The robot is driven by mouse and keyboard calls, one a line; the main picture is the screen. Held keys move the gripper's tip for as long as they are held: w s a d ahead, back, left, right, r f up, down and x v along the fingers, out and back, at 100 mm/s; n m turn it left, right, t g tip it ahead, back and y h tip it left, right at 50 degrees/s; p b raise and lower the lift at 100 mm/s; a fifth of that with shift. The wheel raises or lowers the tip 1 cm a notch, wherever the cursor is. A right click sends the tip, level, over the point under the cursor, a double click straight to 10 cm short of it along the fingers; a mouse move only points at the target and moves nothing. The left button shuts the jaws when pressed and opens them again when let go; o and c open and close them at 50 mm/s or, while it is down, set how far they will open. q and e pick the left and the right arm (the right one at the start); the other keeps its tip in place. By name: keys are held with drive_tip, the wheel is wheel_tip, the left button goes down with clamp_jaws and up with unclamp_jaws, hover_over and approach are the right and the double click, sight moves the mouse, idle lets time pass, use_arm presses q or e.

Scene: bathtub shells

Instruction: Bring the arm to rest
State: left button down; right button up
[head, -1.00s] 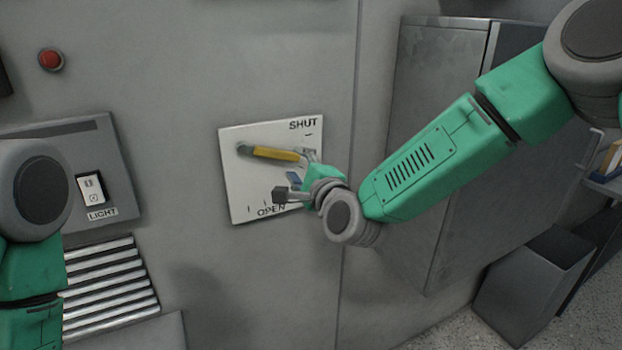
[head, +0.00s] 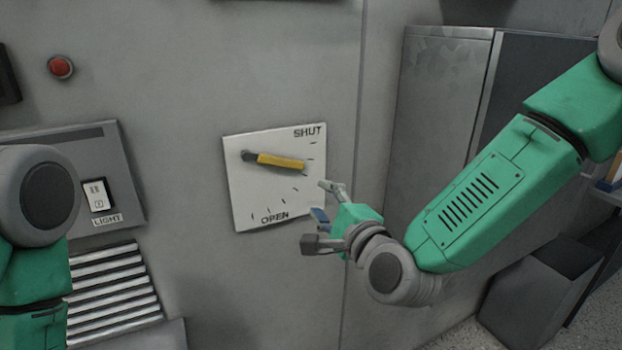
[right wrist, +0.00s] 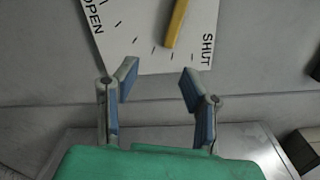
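My right gripper (head: 322,214) is in front of the wall, just right of a white dial plate (head: 243,205) marked SHUT and OPEN. A yellow-handled lever (head: 281,161) on the plate points right and slightly down. In the right wrist view the two fingers of my right gripper (right wrist: 155,92) stand apart with nothing between them. The yellow lever (right wrist: 176,22) and the plate (right wrist: 138,45) lie beyond the fingertips, apart from them. Part of my left arm shows at the left edge of the head view, but its gripper is out of view.
A light switch panel (head: 128,180) and a ribbed grille (head: 115,285) are on the wall at left, with a red button (head: 61,67) above. A tall grey cabinet (head: 435,110) stands behind my right arm. A grey bin (head: 530,290) is on the floor at lower right.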

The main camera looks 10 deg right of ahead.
drive_tip(key=s+d+f+n+g+h+b, duration=0.1)
drive_tip(key=s+d+f+n+g+b, duration=0.3)
drive_tip(key=f, duration=0.6)
drive_tip(key=s+d+f+n+g+h+p, duration=0.1)
drive_tip(key=s+f+n+g, duration=0.15)
drive_tip(key=s+f, duration=0.65)
drive_tip(key=s+d+f+n+g+b, duration=0.2)
drive_tip(key=s+d+f+n+g, duration=0.15)
drive_tip(key=f, duration=0.85)
drive_tip(key=s+d+f+n+g+h+b, duration=0.1)
drive_tip(key=s+d+f+n+g, duration=0.1)
drive_tip(key=s+d+f, duration=0.2)
drive_tip(key=s+d+f+n+g+h+b, duration=0.1)
drive_tip(key=s+d+f+n+g, duration=0.1)
drive_tip(key=s, duration=0.7)
drive_tip(key=s+d+f+n+g+h+b, duration=0.1)
drive_tip(key=s+d+f+n+g+h, duration=0.1)
drive_tip(key=s+d+f+n, duration=0.2)
drive_tip(key=s+d+f, duration=0.2)
drive_tip(key=s, duration=0.1)
drive_tip(key=shift+f+b, duration=0.3)
drive_tip(key=shift+w, duration=0.1)
